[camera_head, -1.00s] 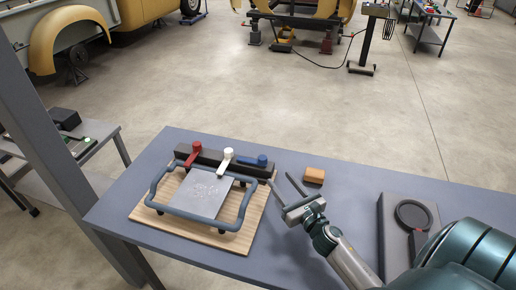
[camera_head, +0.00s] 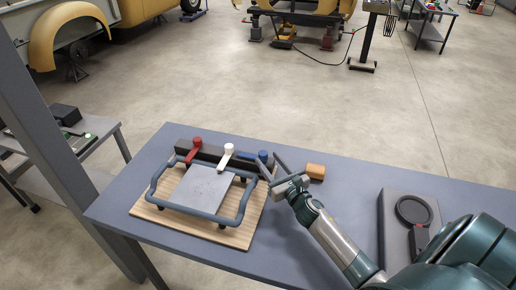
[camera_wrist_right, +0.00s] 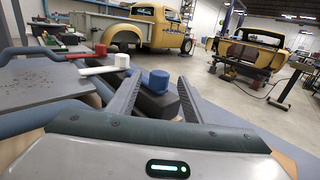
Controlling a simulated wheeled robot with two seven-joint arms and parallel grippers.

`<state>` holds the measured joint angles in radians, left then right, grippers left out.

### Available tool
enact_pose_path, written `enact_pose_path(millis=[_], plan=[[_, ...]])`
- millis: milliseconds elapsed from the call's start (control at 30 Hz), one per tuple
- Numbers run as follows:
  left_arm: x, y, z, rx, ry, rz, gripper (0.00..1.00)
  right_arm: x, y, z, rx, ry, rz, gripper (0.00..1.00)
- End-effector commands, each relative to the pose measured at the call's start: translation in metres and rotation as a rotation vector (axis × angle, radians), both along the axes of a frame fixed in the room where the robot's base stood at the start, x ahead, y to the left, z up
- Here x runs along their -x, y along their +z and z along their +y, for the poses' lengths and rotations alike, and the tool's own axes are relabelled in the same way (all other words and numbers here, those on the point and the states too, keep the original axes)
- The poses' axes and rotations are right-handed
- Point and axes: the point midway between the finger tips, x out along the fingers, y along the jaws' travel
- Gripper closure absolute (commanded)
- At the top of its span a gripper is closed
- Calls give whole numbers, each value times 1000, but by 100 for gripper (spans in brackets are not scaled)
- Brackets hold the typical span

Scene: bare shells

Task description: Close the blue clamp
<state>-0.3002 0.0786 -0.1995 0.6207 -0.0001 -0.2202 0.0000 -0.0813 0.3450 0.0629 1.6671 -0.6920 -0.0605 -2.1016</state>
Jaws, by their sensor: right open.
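The blue clamp (camera_head: 263,156) is at the right end of a dark bar (camera_head: 212,152) at the back of a wooden board. In the earlier head view its lever lies along the bar; now the gripper partly hides it. The red clamp (camera_head: 195,146) and white clamp (camera_head: 227,153) point forward toward the grey plate (camera_head: 200,186). My right gripper (camera_head: 265,157) is open at the blue clamp. In the right wrist view the blue knob (camera_wrist_right: 158,81) appears between its fingertips (camera_wrist_right: 160,77); contact cannot be told. My left gripper is not in view.
A blue-grey tubular frame (camera_head: 190,212) surrounds the plate on the wooden board (camera_head: 150,210). An orange-brown block (camera_head: 316,171) lies just right of my right gripper. A dark box with a black ring (camera_head: 413,210) is farther right. The table's (camera_head: 280,245) front middle is clear.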

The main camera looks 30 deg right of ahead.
Motion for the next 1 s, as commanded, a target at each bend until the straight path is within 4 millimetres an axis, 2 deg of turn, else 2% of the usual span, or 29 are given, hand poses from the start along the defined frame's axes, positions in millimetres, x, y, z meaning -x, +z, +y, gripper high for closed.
enact_pose_path(millis=[300, 500, 700, 1000], plan=[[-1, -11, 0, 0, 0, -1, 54, -54, -1, -4, 1, 0, -2, 54], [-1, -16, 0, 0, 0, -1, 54, -78, -1, -7, 1, -1, -1, 54], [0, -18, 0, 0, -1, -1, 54, -88, 0, -7, 0, 0, 0, 54], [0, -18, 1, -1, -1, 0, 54, -88, 0, -7, 0, 0, 0, 54]])
